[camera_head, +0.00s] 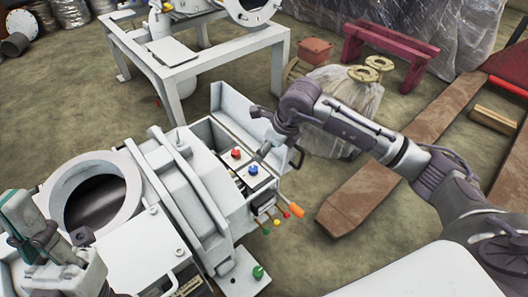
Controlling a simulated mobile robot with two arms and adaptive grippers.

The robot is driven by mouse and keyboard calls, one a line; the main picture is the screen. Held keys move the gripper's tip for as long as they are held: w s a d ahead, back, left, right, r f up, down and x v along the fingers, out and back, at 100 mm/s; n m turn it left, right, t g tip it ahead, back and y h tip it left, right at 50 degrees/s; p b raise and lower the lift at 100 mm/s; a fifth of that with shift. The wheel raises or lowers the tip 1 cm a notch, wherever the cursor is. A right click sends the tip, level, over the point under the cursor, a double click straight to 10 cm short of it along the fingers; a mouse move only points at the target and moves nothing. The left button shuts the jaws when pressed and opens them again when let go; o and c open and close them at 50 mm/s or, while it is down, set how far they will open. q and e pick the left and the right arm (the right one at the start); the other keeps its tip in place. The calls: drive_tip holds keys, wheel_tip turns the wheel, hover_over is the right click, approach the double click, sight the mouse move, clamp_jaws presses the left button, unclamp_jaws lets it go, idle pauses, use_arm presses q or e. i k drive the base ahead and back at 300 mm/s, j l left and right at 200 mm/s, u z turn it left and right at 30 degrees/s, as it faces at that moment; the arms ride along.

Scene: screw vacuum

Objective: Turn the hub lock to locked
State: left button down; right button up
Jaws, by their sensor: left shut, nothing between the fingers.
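The white vacuum machine (205,205) fills the lower left, with a round open port (68,205). Its open control box holds a red knob (236,153) and a blue knob (253,169). Levers with small coloured tips and a larger orange handle (296,210) stick out below the box. I cannot tell which part is the hub lock. My left gripper (80,240) is at the lower left, over the machine near the port, shut and empty.
A white frame table (160,50) stands behind the machine. A plastic-wrapped bundle (350,97), a dark red bench (390,46) and brown beams (385,165) lie to the right. A green knob (258,271) is at the front. Bare floor shows between machine and beams.

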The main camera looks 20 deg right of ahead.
sight(235, 153)
drive_tip(key=k, duration=1)
